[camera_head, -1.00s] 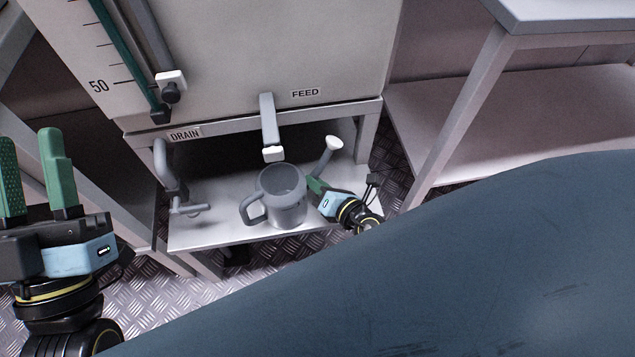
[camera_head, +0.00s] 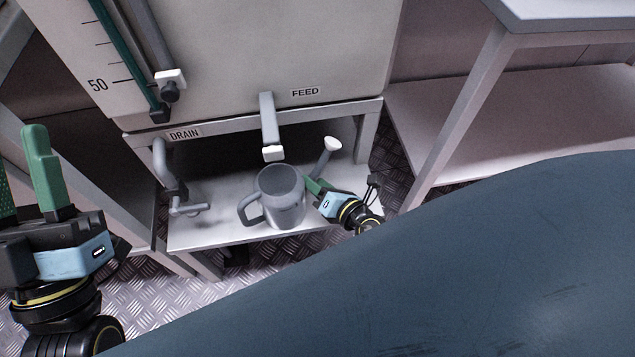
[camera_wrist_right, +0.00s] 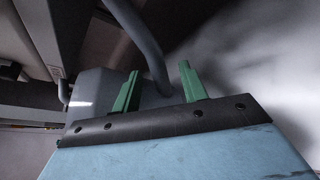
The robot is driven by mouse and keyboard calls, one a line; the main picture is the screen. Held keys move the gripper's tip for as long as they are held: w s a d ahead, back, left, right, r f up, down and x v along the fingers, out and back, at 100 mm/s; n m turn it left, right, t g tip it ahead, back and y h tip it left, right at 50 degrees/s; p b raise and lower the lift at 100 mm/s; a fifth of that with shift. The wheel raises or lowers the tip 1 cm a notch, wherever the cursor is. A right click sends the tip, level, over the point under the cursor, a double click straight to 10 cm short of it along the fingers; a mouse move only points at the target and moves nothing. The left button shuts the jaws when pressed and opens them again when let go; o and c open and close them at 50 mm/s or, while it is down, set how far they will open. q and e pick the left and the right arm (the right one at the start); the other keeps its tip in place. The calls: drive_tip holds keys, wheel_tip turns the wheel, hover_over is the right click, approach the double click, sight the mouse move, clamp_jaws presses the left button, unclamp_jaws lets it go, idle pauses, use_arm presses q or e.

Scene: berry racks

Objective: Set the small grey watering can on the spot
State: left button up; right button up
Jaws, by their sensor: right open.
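The small grey watering can (camera_head: 283,211) stands upright on the white shelf (camera_head: 215,232) under the tank. Its handle points left and its spout rises to a white rose (camera_head: 332,143) on the right. My right gripper (camera_head: 312,184) is at the can's right side, below the spout. In the right wrist view the right gripper (camera_wrist_right: 160,88) has its two green fingers apart, with the grey spout (camera_wrist_right: 148,48) running down between or just behind them; which, I cannot tell. My left gripper (camera_head: 24,175) is raised at the left edge, fingers apart and empty. No marked spot is visible on the shelf.
The feed tap (camera_head: 268,125) hangs just above and behind the can. The drain pipe (camera_head: 165,170) comes down to the shelf at the left. Shelf legs and a bench (camera_head: 465,110) stand at the right. Bare shelf lies between drain and can.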

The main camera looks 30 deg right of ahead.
use_arm(q)
drive_tip(key=w+f+g, duration=0.1)
drive_tip(key=f+g+p, duration=0.1)
drive_tip(key=g, duration=0.1)
drive_tip(key=w+f+g+y+p, duration=0.1)
drive_tip(key=f, duration=0.1)
drive_tip(key=shift+w+d, duration=0.2)
drive_tip(key=shift+w, duration=0.15)
use_arm(e)
drive_tip(key=v, duration=1.3)
drive_tip(key=shift+d, duration=0.1)
